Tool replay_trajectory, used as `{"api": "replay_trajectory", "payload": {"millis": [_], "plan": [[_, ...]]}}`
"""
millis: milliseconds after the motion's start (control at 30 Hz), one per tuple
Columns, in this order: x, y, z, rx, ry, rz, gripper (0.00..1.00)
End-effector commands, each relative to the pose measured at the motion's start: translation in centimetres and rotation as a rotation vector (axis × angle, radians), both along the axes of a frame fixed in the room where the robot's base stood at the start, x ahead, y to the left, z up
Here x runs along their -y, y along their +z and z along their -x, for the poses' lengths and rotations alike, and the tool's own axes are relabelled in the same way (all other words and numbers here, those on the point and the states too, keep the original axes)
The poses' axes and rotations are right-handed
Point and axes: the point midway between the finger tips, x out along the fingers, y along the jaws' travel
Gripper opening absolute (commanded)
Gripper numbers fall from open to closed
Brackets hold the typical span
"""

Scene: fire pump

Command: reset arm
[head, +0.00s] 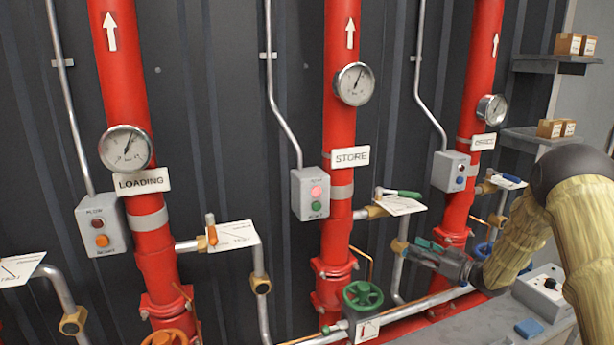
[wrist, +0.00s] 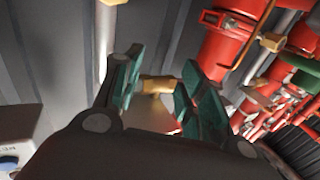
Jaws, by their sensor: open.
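My gripper (head: 422,249) reaches in from the right on my tan-sleeved arm, in front of the pipes between the STORE and the right-hand red riser. Its green-padded fingers show in the wrist view (wrist: 160,85), spread apart with nothing between them. Behind the fingers in the wrist view is a brass fitting (wrist: 157,85) on a pale pipe; I cannot tell whether a finger touches it. A green handwheel (head: 362,295) is to the lower left of my gripper in the head view.
Red risers marked LOADING (head: 142,183) and STORE (head: 350,157) carry gauges. A grey button box (head: 310,194) with a pink lit button is beside the STORE riser. Shelves (head: 556,65) hold cartons.

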Motion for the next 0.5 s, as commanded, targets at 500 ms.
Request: {"api": "replay_trajectory", "payload": {"millis": [500], "plan": [[-8.5, -24.0, 15.6, -0.538, -0.392, 0.091, 0.41]]}}
